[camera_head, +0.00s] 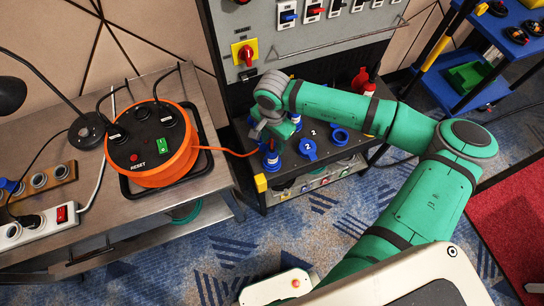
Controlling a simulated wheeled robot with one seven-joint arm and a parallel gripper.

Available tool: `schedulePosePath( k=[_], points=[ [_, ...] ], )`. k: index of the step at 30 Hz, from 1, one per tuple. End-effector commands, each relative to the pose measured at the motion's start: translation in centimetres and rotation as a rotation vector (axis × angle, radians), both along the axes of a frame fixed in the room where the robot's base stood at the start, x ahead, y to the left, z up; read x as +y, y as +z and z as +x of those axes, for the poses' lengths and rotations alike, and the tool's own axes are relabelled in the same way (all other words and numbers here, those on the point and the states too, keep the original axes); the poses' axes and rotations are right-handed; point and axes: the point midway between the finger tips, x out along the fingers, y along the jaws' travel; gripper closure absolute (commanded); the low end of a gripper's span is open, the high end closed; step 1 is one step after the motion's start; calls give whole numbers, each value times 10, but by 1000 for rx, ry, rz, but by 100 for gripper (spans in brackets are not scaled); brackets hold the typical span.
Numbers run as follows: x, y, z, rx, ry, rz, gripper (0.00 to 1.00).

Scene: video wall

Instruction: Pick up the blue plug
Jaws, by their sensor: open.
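The gripper is open, with no object visibly held. The gap between the fingers and the top of the plug is too small to judge, so I cannot tell whether they touch. Blue sockets marked with the number 2 (308,149) sit to the right of the plug, and another blue socket (340,136) is further right.
An orange cable reel (150,178) lies on a metal table at left, its cable running to the plug. The cabinet panel (285,40) with switches rises behind my gripper. A red bottle-shaped object (372,105) stands on the shelf behind my arm.

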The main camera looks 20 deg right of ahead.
Motion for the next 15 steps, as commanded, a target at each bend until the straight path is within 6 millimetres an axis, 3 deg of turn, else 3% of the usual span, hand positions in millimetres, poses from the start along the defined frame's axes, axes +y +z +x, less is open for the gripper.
schedulePosePath(
  k=[4,15],
  points=[
    [1,-20,-1,2,-3,3,57],
    [3,-45,-1,4,-3,5,57]
  ],
)
